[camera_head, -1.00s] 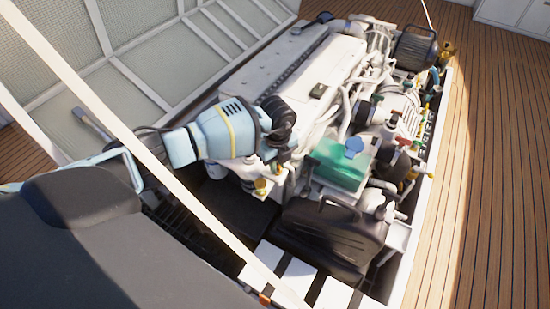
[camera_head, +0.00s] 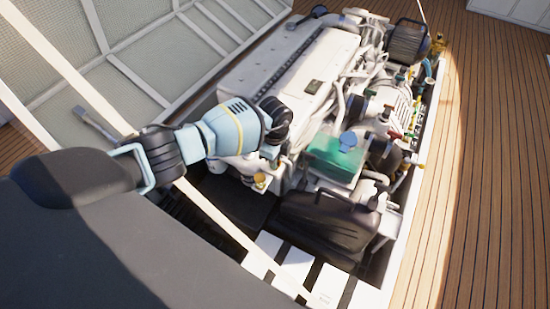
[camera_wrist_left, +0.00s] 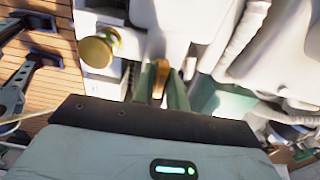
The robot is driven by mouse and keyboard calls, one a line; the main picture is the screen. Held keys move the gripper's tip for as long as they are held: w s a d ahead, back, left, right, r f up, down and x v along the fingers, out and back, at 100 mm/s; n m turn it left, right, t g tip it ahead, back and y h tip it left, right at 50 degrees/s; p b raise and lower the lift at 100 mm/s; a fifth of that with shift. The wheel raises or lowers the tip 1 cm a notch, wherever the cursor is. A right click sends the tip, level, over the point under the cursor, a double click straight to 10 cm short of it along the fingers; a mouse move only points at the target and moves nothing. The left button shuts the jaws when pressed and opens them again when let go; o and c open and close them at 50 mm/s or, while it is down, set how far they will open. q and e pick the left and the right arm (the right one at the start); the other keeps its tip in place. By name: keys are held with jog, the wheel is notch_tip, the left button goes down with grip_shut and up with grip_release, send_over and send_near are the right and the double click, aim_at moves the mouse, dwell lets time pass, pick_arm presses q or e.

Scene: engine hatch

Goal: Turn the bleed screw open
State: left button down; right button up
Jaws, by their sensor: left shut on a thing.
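My left gripper (camera_head: 274,158) is at the near left end of the white engine (camera_head: 315,75), its fingertips mostly hidden behind the wrist in the head view. In the left wrist view its two greenish fingers (camera_wrist_left: 160,84) are close together on a small orange-brass piece, which looks like the bleed screw (camera_wrist_left: 160,76). Most of that piece is hidden between the fingers, so how far it is turned cannot be told. A round brass knob (camera_wrist_left: 98,50) sits apart, left of the fingers. My right gripper is not in view.
A green-sided tank with a blue cap (camera_head: 349,141) and a black box (camera_head: 325,222) stand right of the gripper. Hoses and fittings crowd the engine's right side. The raised hatch lid (camera_head: 150,55) is at the left. Open wooden deck (camera_head: 490,180) lies at the right.

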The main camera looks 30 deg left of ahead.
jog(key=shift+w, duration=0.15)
pick_arm(q)
jog(key=c, duration=1.4)
grip_release()
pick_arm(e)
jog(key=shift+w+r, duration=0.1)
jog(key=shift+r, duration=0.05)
pick_arm(q)
jog(key=shift+r, duration=0.55)
notch_tip(320, 180, up, 6)
jog(key=shift+r+p, duration=0.1)
jog(key=shift+p, duration=1)
jog(key=shift+r, duration=0.3)
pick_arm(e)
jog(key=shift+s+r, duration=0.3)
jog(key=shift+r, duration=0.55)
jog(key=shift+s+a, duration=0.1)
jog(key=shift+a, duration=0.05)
